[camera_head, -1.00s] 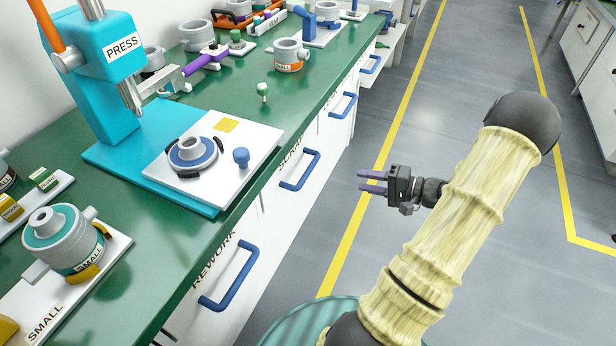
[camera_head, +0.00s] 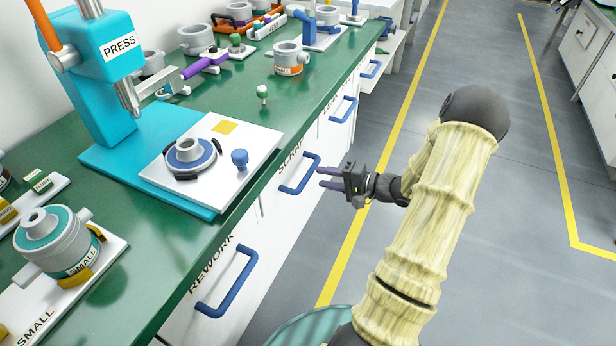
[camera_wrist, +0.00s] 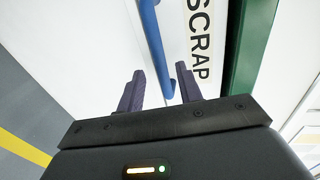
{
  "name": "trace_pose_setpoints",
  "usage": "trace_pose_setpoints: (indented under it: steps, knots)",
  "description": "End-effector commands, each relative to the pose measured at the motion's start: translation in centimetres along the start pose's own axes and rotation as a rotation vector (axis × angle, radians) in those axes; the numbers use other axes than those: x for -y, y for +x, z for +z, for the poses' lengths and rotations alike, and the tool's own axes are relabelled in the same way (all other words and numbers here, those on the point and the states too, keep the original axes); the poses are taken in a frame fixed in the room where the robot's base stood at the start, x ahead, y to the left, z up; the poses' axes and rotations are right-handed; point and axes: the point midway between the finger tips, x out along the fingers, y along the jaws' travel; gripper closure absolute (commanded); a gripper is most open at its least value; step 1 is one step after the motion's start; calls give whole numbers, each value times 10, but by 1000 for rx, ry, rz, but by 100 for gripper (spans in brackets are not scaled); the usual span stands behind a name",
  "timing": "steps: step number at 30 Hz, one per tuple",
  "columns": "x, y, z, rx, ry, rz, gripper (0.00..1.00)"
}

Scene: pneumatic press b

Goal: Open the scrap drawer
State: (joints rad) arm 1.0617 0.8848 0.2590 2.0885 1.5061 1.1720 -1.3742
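The scrap drawer (camera_head: 285,200) is a white front below the green bench top, with the word SCRAP on it and a blue bar handle (camera_head: 301,180). It looks shut. My gripper (camera_head: 322,177) is open, with its two dark purple fingers pointing at the drawer, just to the right of the handle in the head view. In the wrist view the blue handle (camera_wrist: 152,45) runs down to a point between and beyond the two open fingertips (camera_wrist: 160,78). The SCRAP label (camera_wrist: 200,38) is right of the handle there. I cannot tell whether the fingers touch the handle.
The rework drawer handle (camera_head: 228,283) is nearer, and further blue handles (camera_head: 344,109) are along the bench. The green bench top (camera_head: 150,262) overhangs the drawers and carries a teal press (camera_head: 105,75) and several grey parts. The grey floor (camera_head: 420,130) to the right is clear.

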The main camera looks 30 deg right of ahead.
Motion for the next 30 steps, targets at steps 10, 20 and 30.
trace_pose_setpoints:
  steps: [10,20,30]
  knots:
    - [-1,54,0,1,-1,0,64]
    - [0,60,0,0,-1,0,64]
    - [0,59,0,-1,-1,0,100]
